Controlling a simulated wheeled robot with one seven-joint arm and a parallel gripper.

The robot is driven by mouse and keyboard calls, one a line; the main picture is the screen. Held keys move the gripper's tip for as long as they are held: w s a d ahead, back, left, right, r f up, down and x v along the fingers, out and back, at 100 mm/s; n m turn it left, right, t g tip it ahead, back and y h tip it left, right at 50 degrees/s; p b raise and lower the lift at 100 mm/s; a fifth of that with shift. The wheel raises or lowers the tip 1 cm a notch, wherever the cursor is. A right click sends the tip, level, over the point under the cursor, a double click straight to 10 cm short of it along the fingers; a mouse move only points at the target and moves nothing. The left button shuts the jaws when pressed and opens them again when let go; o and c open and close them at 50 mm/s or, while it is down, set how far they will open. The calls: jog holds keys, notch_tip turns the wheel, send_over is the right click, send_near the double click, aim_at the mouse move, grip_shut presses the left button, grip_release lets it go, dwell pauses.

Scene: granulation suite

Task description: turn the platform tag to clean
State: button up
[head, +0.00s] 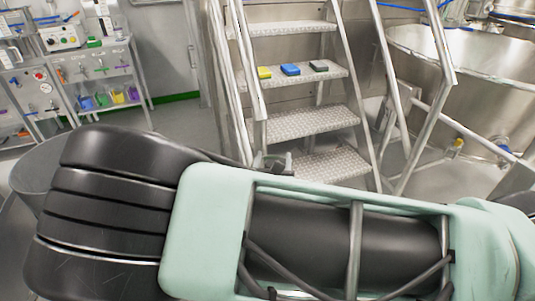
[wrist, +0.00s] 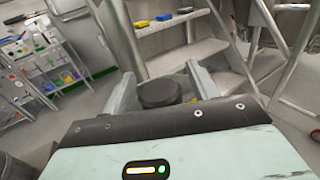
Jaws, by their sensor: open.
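I cannot make out the platform tag in either view. The metal steps (head: 305,122) of the platform stand ahead of me, and they also show in the wrist view (wrist: 188,57). My gripper (wrist: 160,73) is open, with its two grey fingers apart and pointing toward the steps. A dark round piece shows between the finger bases, and I cannot tell whether it is part of my gripper. I see nothing clearly held. In the head view my arm covers most of the lower half, and only a small part of the gripper (head: 272,161) shows above it.
A yellow block (head: 264,73), a blue block (head: 290,69) and a dark grey block (head: 319,66) lie on one step. Metal handrails (head: 356,85) flank the stairs. A large steel vessel (head: 480,65) stands right. Shelves (head: 108,75) with colored items stand left, with clear floor between.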

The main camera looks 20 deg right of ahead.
jog(key=shift+w+d, duration=0.15)
jog(key=shift+w, duration=0.05)
jog(key=c, duration=1)
